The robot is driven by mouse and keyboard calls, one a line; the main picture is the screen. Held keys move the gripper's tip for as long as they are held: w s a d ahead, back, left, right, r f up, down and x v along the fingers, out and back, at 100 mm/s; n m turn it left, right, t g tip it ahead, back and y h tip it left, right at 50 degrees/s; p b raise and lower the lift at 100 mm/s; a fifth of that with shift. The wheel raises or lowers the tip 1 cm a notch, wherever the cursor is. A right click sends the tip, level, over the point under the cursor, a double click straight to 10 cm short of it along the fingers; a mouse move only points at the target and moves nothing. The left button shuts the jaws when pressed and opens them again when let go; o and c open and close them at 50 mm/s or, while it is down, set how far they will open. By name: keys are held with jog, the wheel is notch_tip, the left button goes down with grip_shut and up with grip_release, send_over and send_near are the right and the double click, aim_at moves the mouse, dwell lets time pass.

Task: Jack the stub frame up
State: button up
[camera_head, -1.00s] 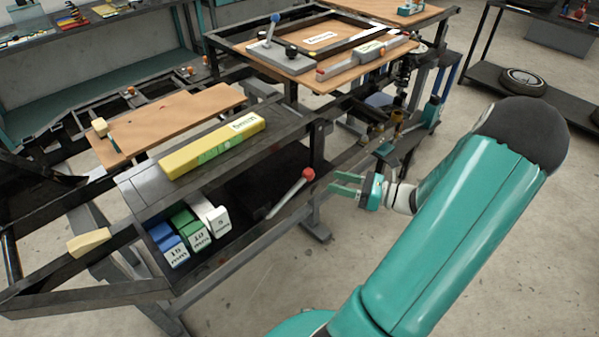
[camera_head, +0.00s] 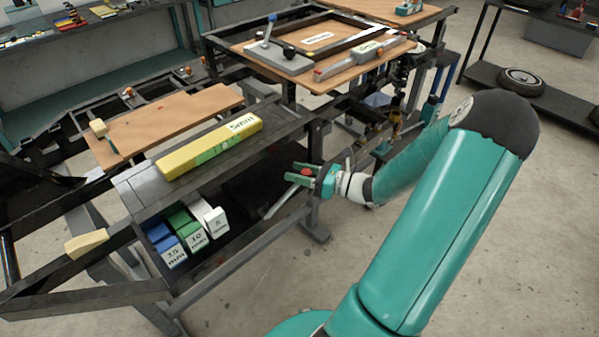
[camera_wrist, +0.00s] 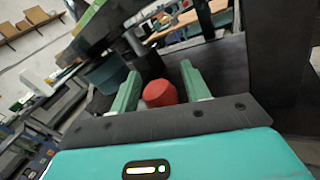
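The lever with a red knob (camera_head: 307,172) and a grey shaft (camera_head: 281,200) stands tilted at the right end of the dark frame's lower shelf. My gripper (camera_head: 300,172) is at the knob, with its green fingers apart on either side of it. In the wrist view the red knob (camera_wrist: 160,93) lies between the two fingers (camera_wrist: 165,88), with a visible gap to the right finger. Contact with the left finger cannot be told. The dark stub frame (camera_head: 237,240) spans the left and middle of the head view. The jack's body is hidden.
Blue, green and white labelled blocks (camera_head: 188,236) sit on the shelf left of the lever. A yellow-green block (camera_head: 210,148) lies on the upper rail. A wooden board with a tool (camera_head: 279,56) is behind.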

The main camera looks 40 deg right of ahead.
jog(key=c, duration=0.7)
jog(key=shift+d, duration=0.1)
grip_shut()
